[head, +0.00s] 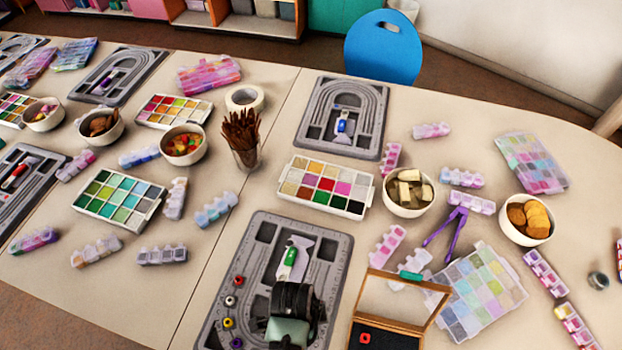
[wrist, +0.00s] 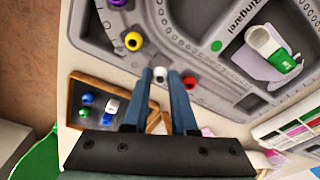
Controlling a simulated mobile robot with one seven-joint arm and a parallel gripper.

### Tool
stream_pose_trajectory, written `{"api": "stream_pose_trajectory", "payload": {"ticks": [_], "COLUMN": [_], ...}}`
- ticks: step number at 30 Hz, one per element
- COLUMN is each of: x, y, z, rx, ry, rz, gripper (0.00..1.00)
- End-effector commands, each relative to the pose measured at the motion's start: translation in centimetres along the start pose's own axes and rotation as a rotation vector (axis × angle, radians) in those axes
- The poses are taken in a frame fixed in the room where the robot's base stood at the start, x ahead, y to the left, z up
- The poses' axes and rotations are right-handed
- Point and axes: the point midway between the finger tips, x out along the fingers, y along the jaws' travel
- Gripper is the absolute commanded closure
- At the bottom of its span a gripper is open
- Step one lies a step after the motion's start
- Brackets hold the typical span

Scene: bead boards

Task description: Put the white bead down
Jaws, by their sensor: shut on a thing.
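My gripper (wrist: 161,80) is shut on a white bead (wrist: 160,73) in the wrist view. The held bead is over the edge of the grey bead board (head: 340,244), between a yellow bead (wrist: 133,41) and a red bead (wrist: 189,81). Whether it touches the board I cannot tell. A purple bead (wrist: 117,2) sits beyond the yellow one. In the head view my gripper hides this side of the board, and the held bead is not visible. Another white bead (head: 230,300) lies on the board's left side, between a red bead (head: 238,281) and a yellow bead (head: 228,322).
An open wooden box (head: 430,298) with a red bead stands right of the board; blue and green beads show in it in the wrist view (wrist: 70,100). A colour palette (head: 365,205) is behind the board. A green-capped bottle (head: 290,258) lies on the board.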

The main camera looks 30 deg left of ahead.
Motion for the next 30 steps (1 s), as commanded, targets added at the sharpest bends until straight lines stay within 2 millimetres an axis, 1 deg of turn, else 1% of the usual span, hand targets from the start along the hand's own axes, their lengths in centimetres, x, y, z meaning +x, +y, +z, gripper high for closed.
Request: {"api": "stream_pose_trajectory", "payload": {"ticks": [1,4,12,17,18,20,21,23,30], "x": [0.7,1.5,1.6,2.0,2.1,2.0,2.0,2.0,2.0], "y": [0.0,0.0,0.0,0.0,-0.1,-0.1,0.0,0.0,0.0], "z": [0.1,0.1,0.1,0.2,0.2,0.2,0.2,0.2,0.2], "rx": [0.0,0.0,0.001,0.001,0.001,0.001,0.001,0.001,0.001], "ry": [0.0,0.0,0.0,0.0,0.0,0.0,0.0,0.0,0.0], "rz": [0.001,-0.001,-0.002,-0.001,-0.002,-0.002,-0.001,-0.001,-0.001], "gripper": [1.0,1.0,1.0,1.0,0.73,0.62,0.55,0.45,0.45]}}
